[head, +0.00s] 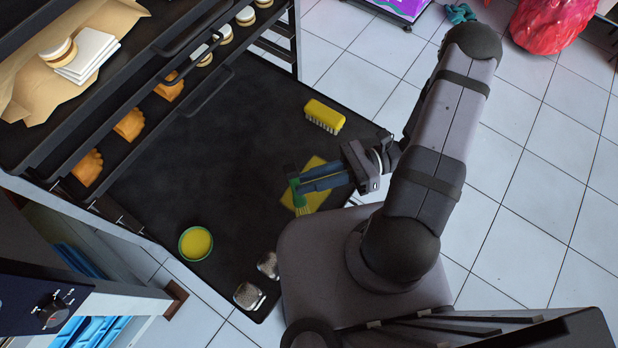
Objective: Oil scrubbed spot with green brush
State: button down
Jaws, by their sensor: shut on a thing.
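My gripper (302,184) is shut on the green brush (295,188) over the dark sheet (240,130). The brush stands roughly upright, its yellowish lower end near a flat yellow patch (318,200). I cannot tell whether the bristles touch the patch, or whether it is a cloth or a marking; my gripper hides part of it. A green-rimmed round dish (181,243) with yellow content, looking like oil, sits at the lower left of the sheet. A yellow scrubbing brush (324,112) lies bristles down above and right of my gripper. No separate scrubbed spot is clear.
Two shiny metal-topped items (247,295) (268,264) stand near the sheet's lower edge, close to my base. A dark rack (190,50) with baked goods rises along the left. A control panel (50,308) is at lower left. The sheet's middle is clear.

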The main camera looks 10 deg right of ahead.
notch_tip(320, 180, up, 3)
jog(key=shift+p, duration=1.1)
